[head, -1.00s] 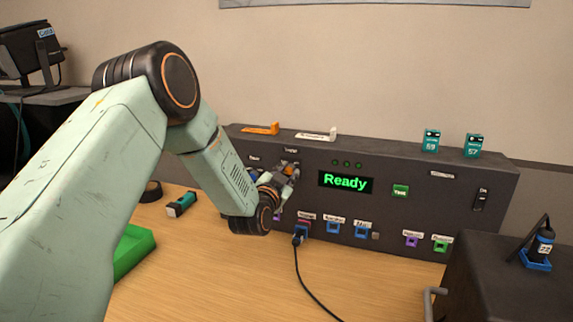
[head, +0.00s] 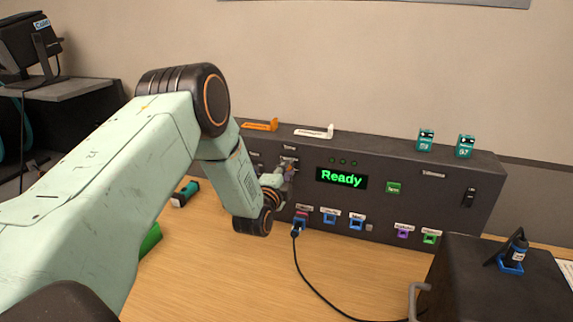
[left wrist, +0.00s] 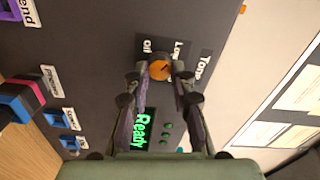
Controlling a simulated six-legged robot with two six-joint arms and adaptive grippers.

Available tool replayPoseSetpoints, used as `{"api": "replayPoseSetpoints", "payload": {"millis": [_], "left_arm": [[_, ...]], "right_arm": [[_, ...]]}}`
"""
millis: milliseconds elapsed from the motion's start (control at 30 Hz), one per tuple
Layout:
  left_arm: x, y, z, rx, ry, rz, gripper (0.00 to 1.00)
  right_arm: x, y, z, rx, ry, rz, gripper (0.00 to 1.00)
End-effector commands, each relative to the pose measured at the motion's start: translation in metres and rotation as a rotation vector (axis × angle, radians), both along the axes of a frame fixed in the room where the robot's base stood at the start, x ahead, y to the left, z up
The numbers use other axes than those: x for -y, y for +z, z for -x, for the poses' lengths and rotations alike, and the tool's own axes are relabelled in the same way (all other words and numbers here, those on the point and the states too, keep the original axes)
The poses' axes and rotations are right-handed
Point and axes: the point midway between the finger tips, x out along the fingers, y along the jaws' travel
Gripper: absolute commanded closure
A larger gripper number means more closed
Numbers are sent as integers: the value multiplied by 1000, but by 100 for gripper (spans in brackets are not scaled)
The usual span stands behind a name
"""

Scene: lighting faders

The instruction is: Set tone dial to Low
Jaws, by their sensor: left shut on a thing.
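The tone dial (left wrist: 159,67) is a round orange knob on the dark panel (head: 400,172), seen in the left wrist view. My left gripper (left wrist: 161,74) has a finger on each side of the dial and is shut on it. The "Tone" label (left wrist: 203,64) is beside the dial, with smaller position labels (left wrist: 180,48) partly covered by the fingers. I cannot tell exactly which position the dial points to. In the head view my left gripper (head: 286,172) is at the panel below the "Tone" label (head: 289,148) and hides the dial. My right gripper is not in view.
A green "Ready" display (head: 341,178) is right of the gripper. Coloured sockets run along the panel's lower edge, one with a plugged black cable (head: 312,285). A dark box (head: 480,285) with a handle stands at right. The wooden table in front is mostly clear.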

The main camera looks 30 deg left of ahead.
Motion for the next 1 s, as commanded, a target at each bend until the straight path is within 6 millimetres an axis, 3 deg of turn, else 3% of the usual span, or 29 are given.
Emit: {"api": "replayPoseSetpoints", "payload": {"millis": [400, 900, 933, 1000], "left_arm": [[-3, 4, -1, -28, 6, -155, 100], [-3, 5, -2, -28, 8, -171, 100], [-3, 5, -2, -28, 8, -171, 75], [-3, 5, -2, -28, 7, -171, 69]], "right_arm": [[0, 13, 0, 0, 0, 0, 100], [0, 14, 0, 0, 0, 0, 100], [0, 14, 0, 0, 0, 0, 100], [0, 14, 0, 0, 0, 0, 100]]}}
